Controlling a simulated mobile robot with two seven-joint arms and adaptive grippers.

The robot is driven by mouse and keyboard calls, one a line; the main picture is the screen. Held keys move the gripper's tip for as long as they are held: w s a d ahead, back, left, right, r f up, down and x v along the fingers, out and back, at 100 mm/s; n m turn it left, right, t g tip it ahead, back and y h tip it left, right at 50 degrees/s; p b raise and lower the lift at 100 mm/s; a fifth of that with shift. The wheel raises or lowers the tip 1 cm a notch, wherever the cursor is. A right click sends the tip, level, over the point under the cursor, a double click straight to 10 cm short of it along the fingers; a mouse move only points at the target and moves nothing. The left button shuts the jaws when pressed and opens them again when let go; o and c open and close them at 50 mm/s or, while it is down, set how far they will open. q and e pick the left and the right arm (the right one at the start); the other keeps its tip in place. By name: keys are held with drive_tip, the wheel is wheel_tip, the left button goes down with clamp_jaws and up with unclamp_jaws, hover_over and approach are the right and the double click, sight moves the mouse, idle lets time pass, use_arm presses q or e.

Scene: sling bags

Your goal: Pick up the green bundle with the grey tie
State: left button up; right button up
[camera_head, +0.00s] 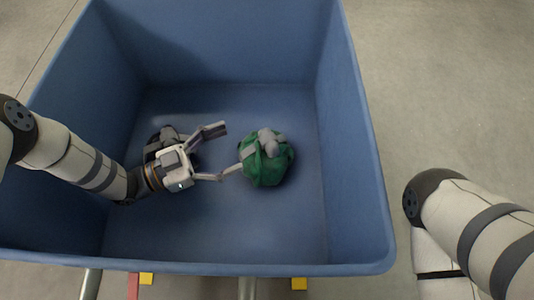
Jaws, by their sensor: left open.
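The green bundle (268,167) with its grey tie (268,141) lies on the floor of the blue bin, right of the middle. The tie shows as a grey knot on its upper side. My left gripper (229,150) is inside the bin to the left of the bundle. It is open, its two fingers spread and pointing right. The lower fingertip is at the bundle's left edge; whether it touches cannot be told. The upper finger is apart from the bundle, up and to the left. My right gripper is not in view; only part of my right arm shows.
The blue bin (356,185) has high walls around the bundle. A dark bundle with grey parts (157,143) lies partly hidden behind my left gripper. The bin floor in front of and behind the green bundle is clear. Grey floor surrounds the bin.

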sight(262, 139)
use_arm(q)
drive_tip(key=b+x, duration=0.1)
drive_tip(key=x, duration=0.2)
drive_tip(key=b+x, duration=0.1)
drive_tip(key=x, duration=0.2)
drive_tip(key=f+b+x, duration=0.1)
drive_tip(key=x, duration=0.2)
drive_tip(key=shift+s+d, duration=0.1)
drive_tip(key=shift+s, duration=0.25)
clamp_jaws()
